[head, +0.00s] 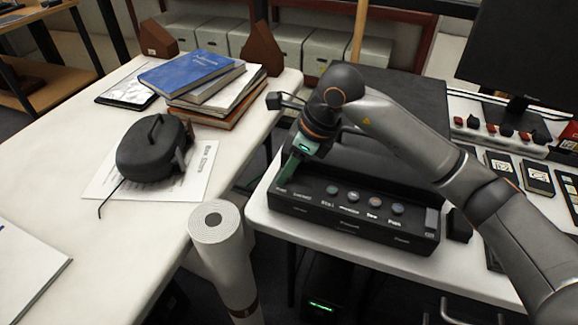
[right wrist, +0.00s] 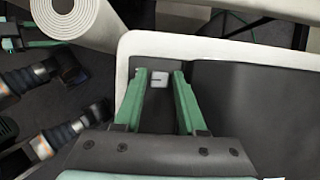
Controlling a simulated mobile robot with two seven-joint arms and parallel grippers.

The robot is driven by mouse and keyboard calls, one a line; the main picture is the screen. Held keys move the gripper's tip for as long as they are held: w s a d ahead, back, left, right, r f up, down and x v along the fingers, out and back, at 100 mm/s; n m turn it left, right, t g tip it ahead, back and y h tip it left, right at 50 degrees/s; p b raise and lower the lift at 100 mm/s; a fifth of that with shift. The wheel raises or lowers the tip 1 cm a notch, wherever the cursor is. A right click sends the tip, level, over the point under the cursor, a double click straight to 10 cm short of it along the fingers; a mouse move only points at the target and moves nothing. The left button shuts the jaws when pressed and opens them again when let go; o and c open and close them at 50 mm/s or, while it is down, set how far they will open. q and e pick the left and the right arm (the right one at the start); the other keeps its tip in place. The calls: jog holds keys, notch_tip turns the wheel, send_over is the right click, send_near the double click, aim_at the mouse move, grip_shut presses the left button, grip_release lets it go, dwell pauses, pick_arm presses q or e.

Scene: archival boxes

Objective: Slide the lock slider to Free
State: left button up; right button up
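A long black device (head: 345,222) lies on the white table on the right. Its front has a row of round buttons (head: 375,202) and small labels, mostly too small to read. My right gripper (head: 287,174) points down at the device's left end. In the right wrist view its green fingers (right wrist: 158,80) are apart, with a small light grey square knob (right wrist: 159,79) between their tips, likely the lock slider. I cannot tell whether the fingers touch it. Green and dark arm parts (right wrist: 40,43) at the left of that view may be my left arm. The head view does not show my left gripper.
A rolled white sheet (head: 212,222) stands upright in the gap left of the device. The left table holds stacked books (head: 205,85) and a black case (head: 153,148). Dark cards (head: 538,177) and a monitor (head: 525,50) are at right.

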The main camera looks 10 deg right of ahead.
jog(key=p+v, duration=0.1)
jog(key=v, duration=1.1)
jog(key=shift+r, duration=0.3)
